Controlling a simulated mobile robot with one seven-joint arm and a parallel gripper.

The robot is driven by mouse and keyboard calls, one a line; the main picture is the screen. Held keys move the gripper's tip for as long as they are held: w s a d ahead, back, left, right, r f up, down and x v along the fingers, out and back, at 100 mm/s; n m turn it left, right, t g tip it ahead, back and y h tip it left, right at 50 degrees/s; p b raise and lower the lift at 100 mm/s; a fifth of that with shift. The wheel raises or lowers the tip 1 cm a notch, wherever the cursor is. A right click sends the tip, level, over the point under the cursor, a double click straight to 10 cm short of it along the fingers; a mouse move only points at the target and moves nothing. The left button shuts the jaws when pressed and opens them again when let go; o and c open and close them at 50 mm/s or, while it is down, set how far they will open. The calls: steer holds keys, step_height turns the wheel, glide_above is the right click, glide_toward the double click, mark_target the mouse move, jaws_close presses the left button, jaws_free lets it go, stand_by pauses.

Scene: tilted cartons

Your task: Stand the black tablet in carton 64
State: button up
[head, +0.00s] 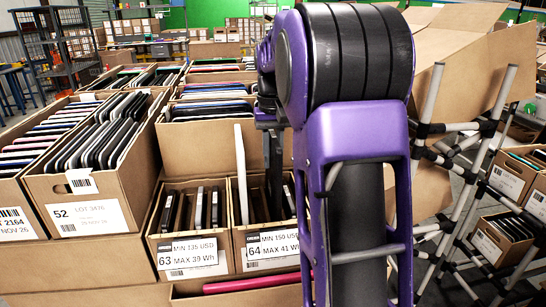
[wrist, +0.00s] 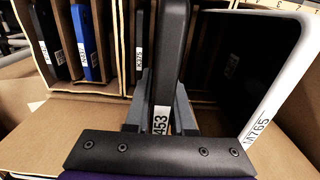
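Carton 64 (head: 271,246) is an open brown box with a numbered front label, right of carton 63 (head: 188,255). My gripper (head: 272,128) is above carton 64, partly hidden by my purple arm. In the wrist view my gripper (wrist: 160,112) has its two grey fingers closed on either side of a black tablet (wrist: 171,55) with a label ending in 453. In the head view the black tablet (head: 274,165) hangs upright, edge-on; its lower part drops behind the carton's front wall. Whether its bottom edge touches the carton floor cannot be told.
A white-edged tablet (head: 241,170) stands tall at the left of carton 64; it shows in the wrist view (wrist: 262,75) close beside the held tablet. Carton 63 holds several dark devices. Carton 52 (head: 88,215) is full, further left. A pink item (head: 252,284) lies in front.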

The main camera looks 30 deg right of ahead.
steer(key=o, duration=0.4)
step_height(320, 180, up, 17)
steer(key=p, duration=0.4)
steer(key=shift+r+p, duration=0.2)
steer(key=shift+p, duration=0.2)
steer(key=shift+r+p, duration=2.15)
steer(key=shift+r, duration=1.35)
